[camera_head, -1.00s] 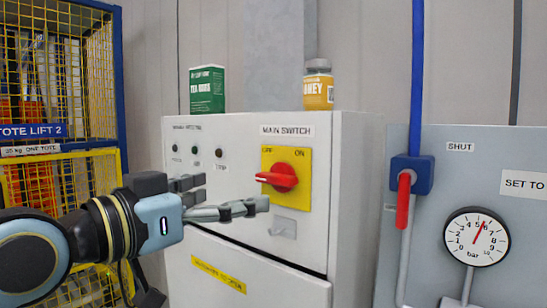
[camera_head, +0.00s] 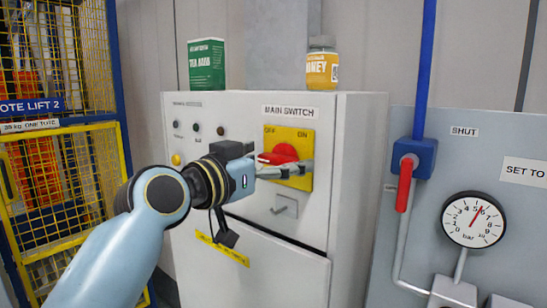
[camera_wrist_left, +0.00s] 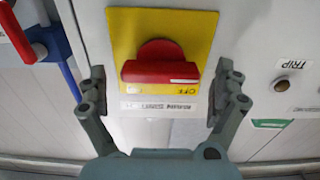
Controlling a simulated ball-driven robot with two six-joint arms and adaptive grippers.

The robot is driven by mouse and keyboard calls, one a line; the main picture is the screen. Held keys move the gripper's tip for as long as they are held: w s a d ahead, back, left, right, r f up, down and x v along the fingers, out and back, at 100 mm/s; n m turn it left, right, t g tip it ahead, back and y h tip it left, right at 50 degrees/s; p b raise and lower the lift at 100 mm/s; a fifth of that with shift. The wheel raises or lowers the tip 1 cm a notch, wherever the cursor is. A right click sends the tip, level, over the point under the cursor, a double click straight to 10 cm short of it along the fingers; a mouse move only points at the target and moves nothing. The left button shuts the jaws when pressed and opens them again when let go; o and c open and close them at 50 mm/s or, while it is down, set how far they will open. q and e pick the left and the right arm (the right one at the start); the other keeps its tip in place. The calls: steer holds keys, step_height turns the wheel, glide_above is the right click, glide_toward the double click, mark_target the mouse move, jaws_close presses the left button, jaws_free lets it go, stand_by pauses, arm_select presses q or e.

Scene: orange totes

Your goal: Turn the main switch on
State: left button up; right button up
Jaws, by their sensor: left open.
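The main switch is a red rotary knob (camera_head: 286,152) on a yellow plate (camera_head: 302,136) marked OFF and ON, on the front of a light grey cabinet. In the left wrist view, which shows the plate upside down, the red knob (camera_wrist_left: 160,71) lies level with its white mark towards the OFF side. My left gripper (camera_head: 284,170) is open in front of the knob. In the left wrist view its fingers stand either side of the knob, with a gap on both sides. The gripper hides the lower left of the plate in the head view. My right gripper is not in view.
The cabinet (camera_head: 365,180) has a small grey latch (camera_head: 284,206) below the switch. A green tea box (camera_head: 206,65) and a honey jar (camera_head: 322,65) stand on top. A red valve lever (camera_head: 405,185) and a gauge (camera_head: 473,219) are at right. A yellow mesh cage (camera_head: 60,190) is at left.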

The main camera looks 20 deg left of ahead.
arm_select(q)
steer(key=c, duration=1.2)
steer(key=shift+o, duration=0.2)
